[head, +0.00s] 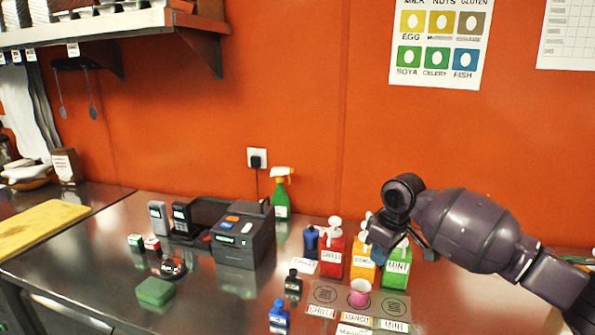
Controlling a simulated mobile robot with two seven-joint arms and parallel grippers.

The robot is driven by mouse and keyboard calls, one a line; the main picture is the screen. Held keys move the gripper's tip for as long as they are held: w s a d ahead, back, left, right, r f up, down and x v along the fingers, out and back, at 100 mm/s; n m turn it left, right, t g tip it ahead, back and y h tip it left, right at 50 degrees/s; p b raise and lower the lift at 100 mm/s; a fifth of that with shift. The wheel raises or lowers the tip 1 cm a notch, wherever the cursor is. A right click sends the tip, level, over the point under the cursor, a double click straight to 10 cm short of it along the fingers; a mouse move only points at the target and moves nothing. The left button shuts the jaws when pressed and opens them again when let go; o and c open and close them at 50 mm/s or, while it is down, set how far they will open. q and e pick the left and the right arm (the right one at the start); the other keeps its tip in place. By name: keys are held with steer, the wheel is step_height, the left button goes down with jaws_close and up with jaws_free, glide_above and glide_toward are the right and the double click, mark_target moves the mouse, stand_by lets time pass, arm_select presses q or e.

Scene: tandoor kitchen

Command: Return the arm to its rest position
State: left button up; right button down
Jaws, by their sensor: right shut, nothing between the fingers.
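My right arm (470,232), dark purple-grey, reaches in from the right edge above the metal counter. My right gripper (383,240) points down, shut and empty. It is in front of the tops of the yellow-orange pump bottle (363,262) and the green bottle labelled MINT (396,272), and hides part of them. I cannot tell whether it touches either. A red pump bottle (332,252) stands just left of them. My left gripper is not in view.
A pink cup (360,292) stands on a labelled mat (325,295) before the bottles. A dark printer (243,240), a green spray bottle (281,200), a green sponge (155,291) and small dark bottles (293,286) are further left. The counter's front left is mostly clear.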

steer(key=s+a+f+m+y, duration=0.1)
steer(key=s+a+f, duration=0.1)
steer(key=s+f, duration=0.75)
steer(key=s+a+f, duration=0.2)
steer(key=s+f, duration=0.6)
steer(key=s, duration=0.3)
steer(key=s+d+m+t+h, duration=0.15)
steer(key=s+d+m, duration=0.25)
steer(key=s+d, duration=0.5)
steer(key=s+d+m+t+h, duration=0.15)
steer(key=s+d+m, duration=0.25)
steer(key=s, duration=0.9)
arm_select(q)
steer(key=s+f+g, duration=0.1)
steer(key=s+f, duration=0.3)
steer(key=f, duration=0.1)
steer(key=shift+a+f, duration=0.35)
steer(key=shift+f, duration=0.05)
arm_select(e)
steer(key=w+f+t, duration=0.7)
steer(key=w+f, duration=0.1)
steer(key=f, duration=0.2)
steer(key=shift+n, duration=0.4)
